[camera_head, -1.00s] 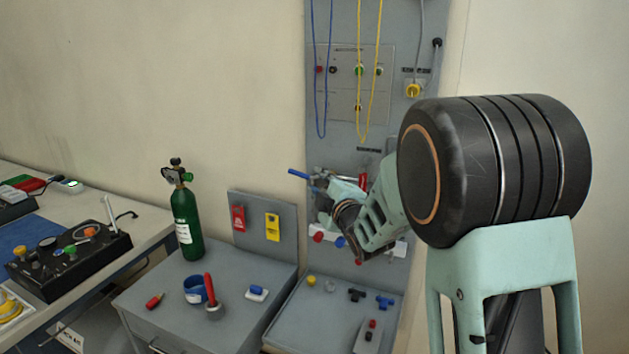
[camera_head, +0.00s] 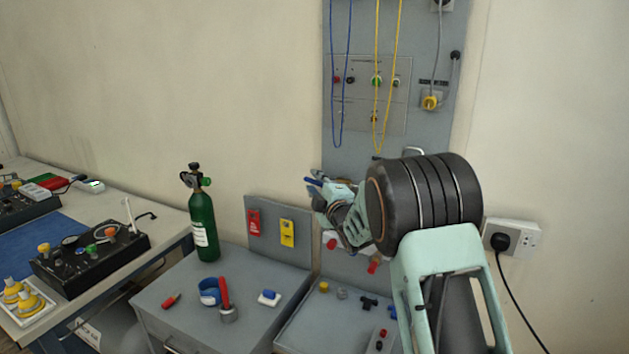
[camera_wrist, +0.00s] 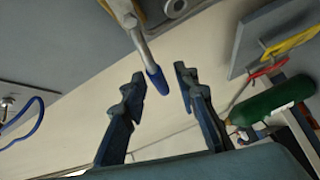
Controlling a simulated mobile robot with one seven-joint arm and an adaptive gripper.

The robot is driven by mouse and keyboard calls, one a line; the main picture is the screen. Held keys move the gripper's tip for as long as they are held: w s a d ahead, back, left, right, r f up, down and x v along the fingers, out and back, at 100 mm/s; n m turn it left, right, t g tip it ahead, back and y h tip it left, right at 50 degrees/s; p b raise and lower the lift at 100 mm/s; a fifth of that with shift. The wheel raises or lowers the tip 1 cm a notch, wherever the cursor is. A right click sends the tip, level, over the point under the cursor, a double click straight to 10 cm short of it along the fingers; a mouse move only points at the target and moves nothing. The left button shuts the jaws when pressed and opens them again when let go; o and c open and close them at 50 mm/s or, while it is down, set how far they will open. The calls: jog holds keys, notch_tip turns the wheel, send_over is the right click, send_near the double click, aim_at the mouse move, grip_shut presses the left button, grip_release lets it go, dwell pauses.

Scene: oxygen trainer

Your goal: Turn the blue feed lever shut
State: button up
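The blue feed lever, a metal bar with a blue-sleeved end (camera_wrist: 157,80), shows in the wrist view. It runs down from a fitting on the grey panel. My gripper (camera_wrist: 157,82) is open, with one dark finger on each side of the blue end in the picture. A gap shows on both sides, and I cannot tell the depth between tip and fingers. In the head view the blue lever end (camera_head: 313,181) sticks out left of my gripper (camera_head: 322,198), in front of the grey wall panel (camera_head: 365,140). My wrist hides the lever's pivot.
A green cylinder (camera_head: 203,225) stands on the grey cabinet left of my gripper, near a red tag (camera_head: 254,222) and a yellow tag (camera_head: 287,232). Blue and yellow cords (camera_head: 377,85) hang on the panel above. Red knobs (camera_head: 331,243) sit just below my gripper.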

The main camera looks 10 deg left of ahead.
jog(key=shift+w+a, duration=0.15)
jog(key=shift+w, duration=0.15)
jog(key=shift+c, duration=0.2)
grip_shut()
